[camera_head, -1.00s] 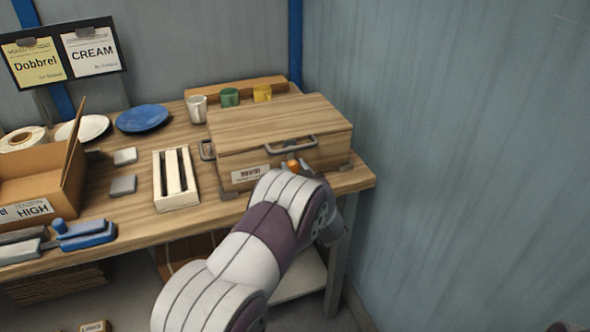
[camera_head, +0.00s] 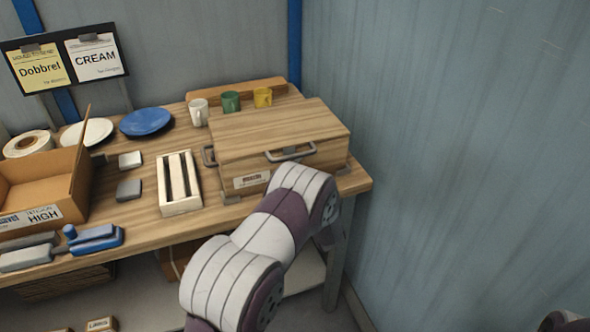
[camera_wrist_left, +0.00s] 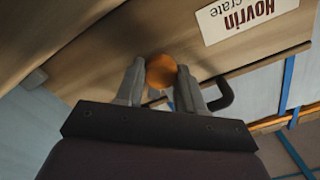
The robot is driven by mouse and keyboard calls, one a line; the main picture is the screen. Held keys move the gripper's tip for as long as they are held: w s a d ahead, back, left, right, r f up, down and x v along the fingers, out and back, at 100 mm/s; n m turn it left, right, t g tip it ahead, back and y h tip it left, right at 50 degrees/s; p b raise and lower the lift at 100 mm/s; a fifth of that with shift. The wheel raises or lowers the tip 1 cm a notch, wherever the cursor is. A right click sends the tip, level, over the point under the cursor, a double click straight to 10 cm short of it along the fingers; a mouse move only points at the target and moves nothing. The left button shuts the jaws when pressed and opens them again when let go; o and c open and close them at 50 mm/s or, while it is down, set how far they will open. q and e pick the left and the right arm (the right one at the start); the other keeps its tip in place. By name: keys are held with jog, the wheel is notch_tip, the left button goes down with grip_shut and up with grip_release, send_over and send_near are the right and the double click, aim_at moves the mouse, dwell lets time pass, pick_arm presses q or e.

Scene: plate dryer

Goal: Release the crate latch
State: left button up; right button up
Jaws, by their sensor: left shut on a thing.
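The wooden crate (camera_head: 275,130) stands closed at the right end of the workbench, with a grey handle (camera_head: 290,153) and a white label on its front. In the left wrist view the label (camera_wrist_left: 245,12) reads "Hovrin crate" upside down. An orange round latch knob (camera_wrist_left: 160,70) sits on the crate front there. My left gripper (camera_wrist_left: 160,78) has one finger on each side of the knob and is shut on it. In the head view my left forearm hides the gripper and the latch. My right gripper is in neither view.
A slatted wooden rack (camera_head: 179,184) stands left of the crate. Three mugs (camera_head: 231,101) stand behind it. A cardboard box (camera_head: 45,185) and a blue plate (camera_head: 145,121) are further left. A wall (camera_head: 450,150) closes off the right side.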

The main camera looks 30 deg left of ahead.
pick_arm(q)
jog(key=m+p, duration=0.2)
jog(key=m, duration=0.3)
jog(key=shift+m+p, duration=0.3)
jog(key=shift+p, duration=0.05)
jog(key=shift+f+m+p, duration=0.2)
jog(key=shift+m+p, duration=0.6)
jog(key=shift+m, duration=1.5)
jog(key=o, duration=1)
jog(key=shift+d, duration=0.1)
jog(key=b+v, duration=0.1)
jog(key=v, duration=1.1)
jog(key=shift+d, duration=0.25)
jog(key=shift+s, duration=0.1)
